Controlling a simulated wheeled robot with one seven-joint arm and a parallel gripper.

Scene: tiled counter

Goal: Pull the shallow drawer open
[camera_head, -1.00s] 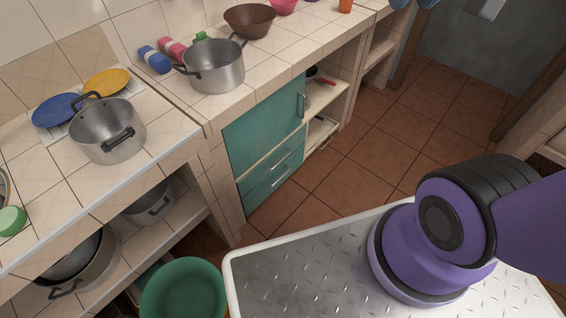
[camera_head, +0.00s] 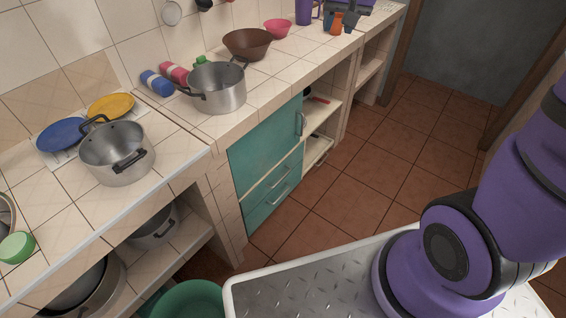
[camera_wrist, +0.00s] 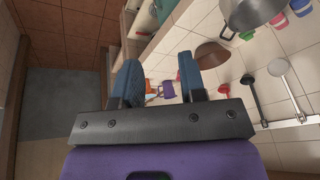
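A teal cabinet front (camera_head: 264,140) is set under the tiled counter, its door closed with an upright handle (camera_head: 302,123). Below the door is a teal drawer front with a horizontal bar handle (camera_head: 279,173), and a second bar handle (camera_head: 280,196) is lower down. Both fronts look closed. I cannot tell for certain which one is the shallow drawer. The drawers cannot be made out clearly in the wrist view.
A steel pot (camera_head: 217,92) and a brown bowl (camera_head: 247,44) stand on the counter above the cabinet. Another pot (camera_head: 118,160) stands on the nearer counter. A green tub (camera_head: 190,300) is on the floor near my base. Tiled floor (camera_head: 375,170) is clear right of the cabinet.

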